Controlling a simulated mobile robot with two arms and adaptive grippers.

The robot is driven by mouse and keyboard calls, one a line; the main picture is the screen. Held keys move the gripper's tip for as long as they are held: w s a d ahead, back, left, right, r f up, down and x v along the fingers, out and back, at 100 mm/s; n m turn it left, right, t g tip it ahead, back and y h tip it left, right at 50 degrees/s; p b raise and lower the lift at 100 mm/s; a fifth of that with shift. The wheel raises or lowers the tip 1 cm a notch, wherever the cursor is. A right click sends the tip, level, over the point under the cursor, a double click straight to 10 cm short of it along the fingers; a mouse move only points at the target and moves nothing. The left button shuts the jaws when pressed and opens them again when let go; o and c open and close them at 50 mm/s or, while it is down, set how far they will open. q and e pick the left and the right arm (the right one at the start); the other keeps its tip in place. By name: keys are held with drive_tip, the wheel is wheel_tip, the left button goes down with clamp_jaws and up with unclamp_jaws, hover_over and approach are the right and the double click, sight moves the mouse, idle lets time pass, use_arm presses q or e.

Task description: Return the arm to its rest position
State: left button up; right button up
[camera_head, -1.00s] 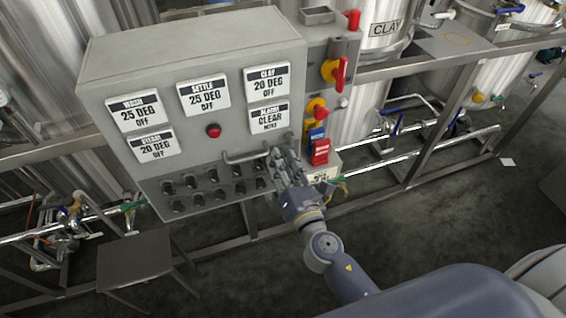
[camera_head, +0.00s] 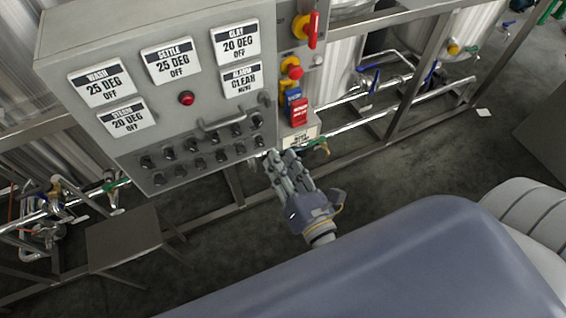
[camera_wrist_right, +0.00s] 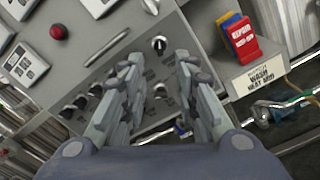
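My right gripper (camera_head: 280,160) is in front of and below the lower right part of the grey control panel (camera_head: 60,40) in the head view. Its fingers point up toward the panel. In the right wrist view the two fingers (camera_wrist_right: 155,72) stand apart with a gap between them, and nothing is held. A black knob (camera_wrist_right: 159,45) shows beyond the gap, apart from the fingers. My right arm fills the lower right of the head view. My left gripper is not in view.
The panel carries display plates, a red button (camera_head: 186,98), a bar handle (camera_head: 222,118) and rows of black knobs. Red and yellow switches (camera_head: 297,110) sit at its right side. Steel pipes and frame rails (camera_head: 440,95) run behind. A small metal table (camera_head: 125,240) stands lower left.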

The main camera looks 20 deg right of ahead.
idle(0.5)
drive_tip(key=s+d+f+m+g, duration=0.2)
drive_tip(key=s+f+m+g, duration=0.15)
drive_tip(key=f, duration=0.85)
drive_tip(key=s+d+f+m+g+h, duration=0.1)
drive_tip(key=s+d+f+m+g, duration=0.3)
drive_tip(key=f, duration=0.8)
drive_tip(key=s+f+m+g, duration=0.15)
drive_tip(key=f+m, duration=0.35)
drive_tip(key=f, duration=0.7)
drive_tip(key=s+d+f+m+g, duration=0.1)
drive_tip(key=s+f+m+g, duration=0.3)
drive_tip(key=s+f+m, duration=0.3)
drive_tip(key=s+d+f+m+g, duration=0.1)
drive_tip(key=s+f+m+g, duration=0.3)
drive_tip(key=s+f+m, duration=0.4)
drive_tip(key=s+f, duration=0.2)
drive_tip(key=s, duration=0.5)
drive_tip(key=shift+s, duration=0.3)
